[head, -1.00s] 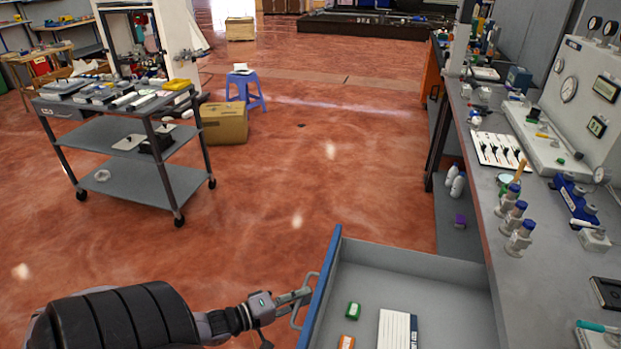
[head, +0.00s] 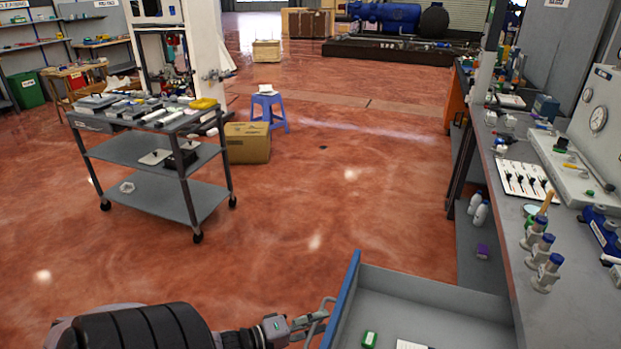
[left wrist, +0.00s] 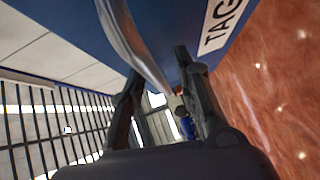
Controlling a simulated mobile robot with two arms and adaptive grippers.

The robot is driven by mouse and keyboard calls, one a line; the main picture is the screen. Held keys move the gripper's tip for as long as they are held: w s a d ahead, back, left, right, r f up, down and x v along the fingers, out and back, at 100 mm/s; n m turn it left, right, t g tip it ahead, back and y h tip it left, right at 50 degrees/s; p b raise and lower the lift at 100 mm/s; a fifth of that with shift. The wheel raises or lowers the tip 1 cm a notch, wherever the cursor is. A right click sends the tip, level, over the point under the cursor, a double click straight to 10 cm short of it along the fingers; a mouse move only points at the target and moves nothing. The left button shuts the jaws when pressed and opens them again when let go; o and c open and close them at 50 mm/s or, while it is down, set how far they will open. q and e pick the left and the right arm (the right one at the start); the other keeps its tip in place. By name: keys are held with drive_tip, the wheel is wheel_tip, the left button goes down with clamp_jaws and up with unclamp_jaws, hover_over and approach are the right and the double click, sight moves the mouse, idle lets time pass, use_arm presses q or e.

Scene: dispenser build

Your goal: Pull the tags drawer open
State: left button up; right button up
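The tags drawer (head: 432,292) stands pulled out from the workbench at the lower right of the head view. Its blue front (head: 341,303) faces left and carries a grey bar handle (head: 322,316). In the left wrist view the blue front shows a white label (left wrist: 219,25) with "TAG" readable, and the handle (left wrist: 136,45) curves down between the fingers. My left gripper (head: 313,323) is at the handle with its fingers apart around it; a gap shows between them in the left wrist view (left wrist: 162,95). My right gripper is not in view.
A green box (head: 369,339) and a white card (head: 412,345) lie in the drawer. The workbench (head: 545,318) with bottles runs along the right. A grey cart (head: 150,190), a cardboard box (head: 247,143) and a blue stool (head: 268,108) stand further off. The red floor between is clear.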

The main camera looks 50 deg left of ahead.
use_arm(q)
drive_tip(key=v, duration=1.2)
